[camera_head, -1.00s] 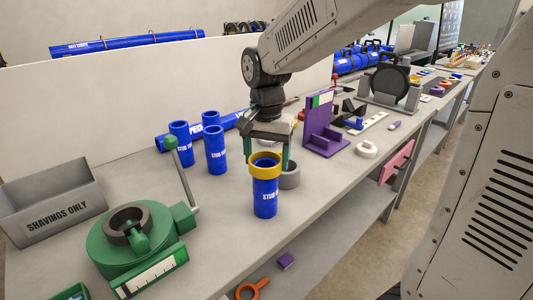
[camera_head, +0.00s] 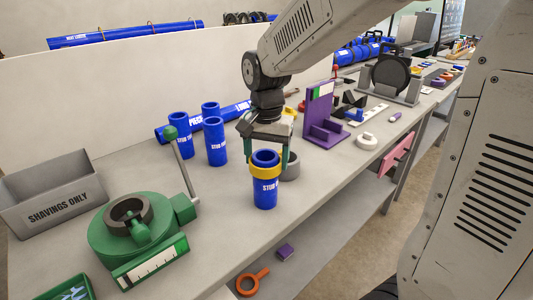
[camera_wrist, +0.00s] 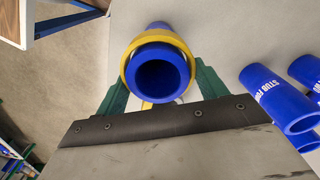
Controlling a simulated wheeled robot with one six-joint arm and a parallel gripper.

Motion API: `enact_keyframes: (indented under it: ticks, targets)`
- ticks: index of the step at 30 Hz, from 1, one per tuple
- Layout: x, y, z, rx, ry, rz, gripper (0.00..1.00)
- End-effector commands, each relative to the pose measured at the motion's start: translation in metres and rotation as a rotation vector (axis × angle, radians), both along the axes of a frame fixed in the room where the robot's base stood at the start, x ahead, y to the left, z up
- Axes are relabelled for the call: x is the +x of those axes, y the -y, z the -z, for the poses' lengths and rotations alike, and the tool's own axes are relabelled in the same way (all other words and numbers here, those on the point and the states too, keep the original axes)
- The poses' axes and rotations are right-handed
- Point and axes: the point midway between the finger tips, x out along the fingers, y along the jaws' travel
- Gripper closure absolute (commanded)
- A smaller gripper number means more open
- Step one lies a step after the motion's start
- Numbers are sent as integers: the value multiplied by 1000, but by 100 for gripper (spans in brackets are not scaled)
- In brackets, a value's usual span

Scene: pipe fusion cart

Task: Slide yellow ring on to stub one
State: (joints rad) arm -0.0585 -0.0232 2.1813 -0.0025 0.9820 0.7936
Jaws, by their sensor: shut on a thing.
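The yellow ring (camera_head: 265,171) is around the upper part of a blue stub (camera_head: 265,194), a little below its rim. The stub stands upright near the front edge of the bench. Its label is partly covered, so I cannot read its number. My gripper (camera_head: 268,160) has its green fingers on both sides of the ring and is shut on it. In the wrist view the yellow ring (camera_wrist: 127,72) encircles the blue stub (camera_wrist: 162,75) between the green fingers (camera_wrist: 160,85).
Several other blue stubs (camera_head: 215,142) stand to the left. A grey ring (camera_head: 289,167) is just behind the held stub. A green machine (camera_head: 130,232) and a grey shavings bin (camera_head: 55,195) are at the left. A purple holder (camera_head: 322,125) stands to the right.

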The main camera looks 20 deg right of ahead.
Motion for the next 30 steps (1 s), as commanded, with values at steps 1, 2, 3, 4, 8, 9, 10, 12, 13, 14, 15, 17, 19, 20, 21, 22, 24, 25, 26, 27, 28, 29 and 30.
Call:
enact_keyframes:
  ticks: [1, 2, 3, 4, 8, 9, 10, 12, 13, 14, 15, 17, 19, 20, 21, 22, 24, 25, 26, 27, 28, 29, 30]
  targets:
    - [0, 0, 2, 0, 0, 0, 51]
    - [0, 0, 2, 0, 0, 0, 51]
    - [0, 0, 3, 0, 0, 0, 51]
    - [0, 0, 4, 0, 0, 0, 51]
    - [0, 0, 7, 0, 0, 0, 51]
    - [0, 0, 8, 0, 0, 0, 51]
    - [0, 0, 9, 0, 0, 0, 51]
    - [0, 0, 9, 0, 0, 0, 12]
    - [0, 0, 8, 0, 0, 0, 4]
    - [0, 0, 8, 0, 0, 0, 4]
    - [0, 0, 8, 0, 0, 0, 4]
    - [0, 0, 9, 0, 0, 0, 4]
    - [0, 0, 8, 0, 0, 0, 4]
    - [0, 0, 8, 0, 0, 0, 4]
    - [0, 0, 8, 0, 0, 0, 4]
    - [0, 0, 7, 0, 1, 0, 4]
    - [1, 0, 2, 0, 3, 0, 4]
    - [1, 0, -1, 0, 3, 0, 4]
    - [1, 0, -5, 0, 3, 0, 4]
    - [1, 0, -12, 0, 4, 0, 4]
    - [1, 0, -17, 0, 4, 0, 4]
    - [1, 0, -23, 1, 5, 0, 4]
    - [1, 0, -30, 0, 4, 0, 4]
